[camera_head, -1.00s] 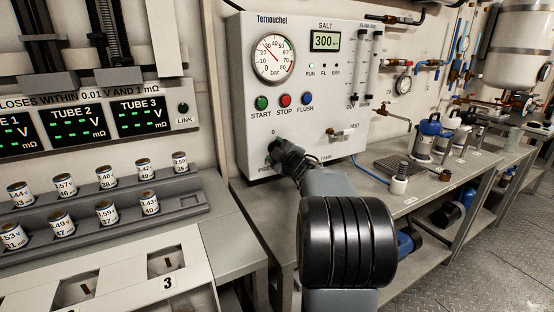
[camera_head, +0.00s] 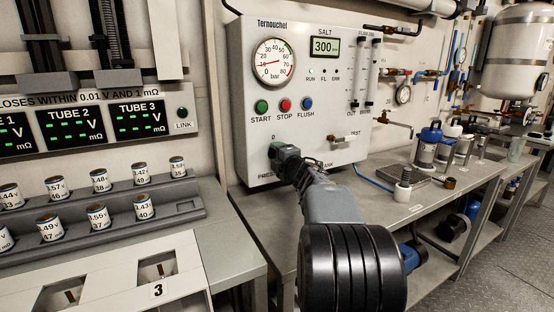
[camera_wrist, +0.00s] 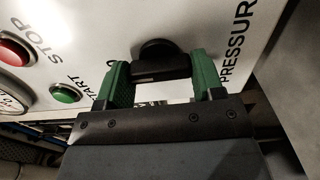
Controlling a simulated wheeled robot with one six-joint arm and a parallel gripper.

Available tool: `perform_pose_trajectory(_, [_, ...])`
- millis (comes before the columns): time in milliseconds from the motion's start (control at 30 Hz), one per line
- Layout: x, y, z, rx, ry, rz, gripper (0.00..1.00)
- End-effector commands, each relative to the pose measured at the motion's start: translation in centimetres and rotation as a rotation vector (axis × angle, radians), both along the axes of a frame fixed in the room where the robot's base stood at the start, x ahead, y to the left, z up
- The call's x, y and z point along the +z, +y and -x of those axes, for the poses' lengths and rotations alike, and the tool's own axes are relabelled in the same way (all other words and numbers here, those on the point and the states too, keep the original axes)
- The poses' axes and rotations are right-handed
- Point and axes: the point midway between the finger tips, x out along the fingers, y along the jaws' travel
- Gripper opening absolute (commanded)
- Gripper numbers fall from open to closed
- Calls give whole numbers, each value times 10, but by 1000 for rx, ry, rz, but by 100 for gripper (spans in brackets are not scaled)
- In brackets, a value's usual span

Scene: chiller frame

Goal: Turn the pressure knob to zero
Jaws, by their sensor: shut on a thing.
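The black pressure knob (camera_wrist: 157,55) shows in the wrist view on the white panel, between the two green fingers of my gripper (camera_wrist: 160,74). The fingers are shut on it from both sides. In the head view my gripper (camera_head: 283,160) is at the panel's lower left, between the printed "0" and the partly covered "PRESSURE" label, and hides most of the knob. The round bar gauge (camera_head: 273,63) is above; its needle points left, into the low part of the scale.
The START button (camera_head: 261,106), STOP button (camera_head: 285,105) and FLUSH button (camera_head: 307,104) sit above my gripper. A rack of small canisters (camera_head: 120,218) stands left. The steel bench (camera_head: 395,205) runs right.

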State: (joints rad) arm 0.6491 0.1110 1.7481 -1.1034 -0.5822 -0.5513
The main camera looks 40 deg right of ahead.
Motion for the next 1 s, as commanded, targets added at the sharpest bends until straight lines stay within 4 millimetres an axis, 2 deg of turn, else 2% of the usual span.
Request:
perform_pose_trajectory(433, [0, 0, 0, 1, 2, 10, 38])
perform_pose_trajectory(467, [0, 0, 0, 1, 2, 10, 64])
perform_pose_trajectory(700, [0, 0, 0, 0, 1, 8, 87])
perform_pose_trajectory(1000, [0, 0, 3, -1, 1, 8, 87])
